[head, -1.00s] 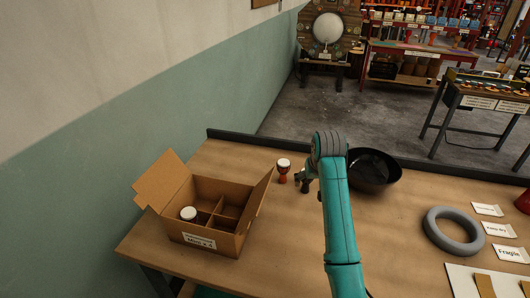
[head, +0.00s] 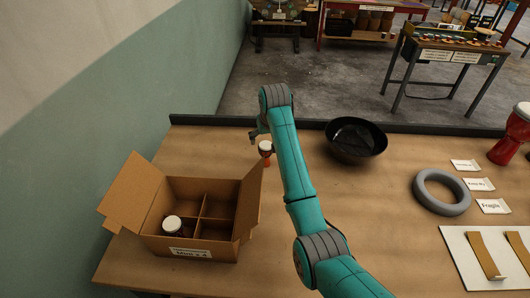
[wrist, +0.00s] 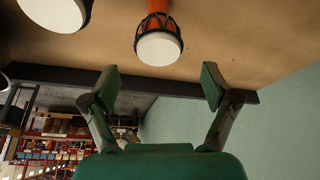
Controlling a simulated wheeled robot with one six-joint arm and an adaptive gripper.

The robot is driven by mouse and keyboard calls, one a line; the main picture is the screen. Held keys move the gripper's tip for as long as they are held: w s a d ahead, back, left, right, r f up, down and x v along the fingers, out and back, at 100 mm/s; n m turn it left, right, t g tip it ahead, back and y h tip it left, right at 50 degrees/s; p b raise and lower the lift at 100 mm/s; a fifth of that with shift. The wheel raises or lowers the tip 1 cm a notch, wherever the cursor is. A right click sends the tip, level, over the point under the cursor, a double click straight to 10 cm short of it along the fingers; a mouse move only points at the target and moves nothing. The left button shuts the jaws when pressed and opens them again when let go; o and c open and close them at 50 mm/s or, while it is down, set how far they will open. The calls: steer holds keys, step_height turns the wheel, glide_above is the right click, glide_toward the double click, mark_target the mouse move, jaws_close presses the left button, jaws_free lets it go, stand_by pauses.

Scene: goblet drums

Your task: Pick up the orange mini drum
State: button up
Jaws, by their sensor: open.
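The orange mini drum (head: 265,148) stands upright on the wooden table, right of the cardboard box, with a white head and a dark rim. In the wrist view the drum (wrist: 158,45) shows above the fingertips, its orange body partly cut off by the top edge. My gripper (head: 257,134) is at the drum's far side in the head view, close to its top. In the wrist view my gripper (wrist: 162,86) is open, with nothing between its fingers. The drum is outside the finger gap; the exact distance is hard to tell.
An open divided cardboard box (head: 190,251) holds another white-headed drum (head: 173,225) in its front left compartment. A black bowl (head: 356,142), a grey ring (head: 441,192), label cards (head: 478,184) and a large red drum (head: 512,133) stand right. A dark ledge (head: 215,120) edges the table's back.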

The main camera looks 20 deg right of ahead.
mark_target(266, 145)
steer(key=shift+s+x, duration=0.2)
steer(key=shift+x, duration=1.1)
steer(key=shift+s+x, duration=0.2)
steer(key=shift+x, duration=1.1)
steer(key=shift+f, duration=0.15)
steer(key=c, duration=1.3)
